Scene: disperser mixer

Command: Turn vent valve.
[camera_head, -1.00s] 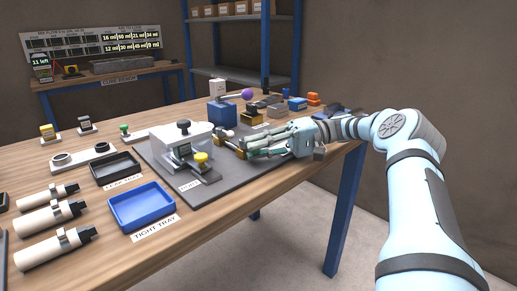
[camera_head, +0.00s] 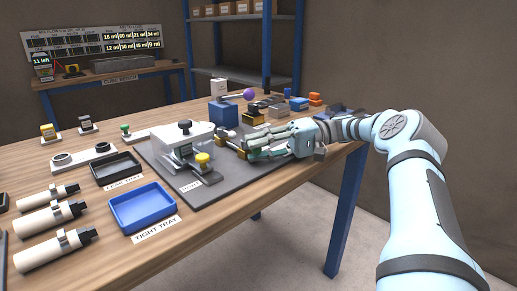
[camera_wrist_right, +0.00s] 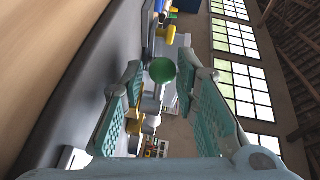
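My right gripper (camera_head: 250,145) is over the right part of the dark mat, its fingers pointing left toward the white fixture. In the right wrist view its two fingers (camera_wrist_right: 160,75) are spread apart. A round green knob (camera_wrist_right: 162,71) shows between the fingertips there; I cannot tell whether they touch it. The white fixture (camera_head: 170,137) has a black knob (camera_head: 184,126) on top. A yellow knob (camera_head: 203,159) stands at its front right, by a small white label (camera_head: 190,185) too small to read surely. I cannot tell which knob is the vent valve. My left gripper is out of view.
A blue tray (camera_head: 143,210) and a black tray (camera_head: 115,170) sit left of the mat (camera_head: 230,185). Several white cylinders (camera_head: 50,219) lie at the front left. A blue block (camera_head: 223,114) and a purple ball (camera_head: 249,93) stand behind the gripper.

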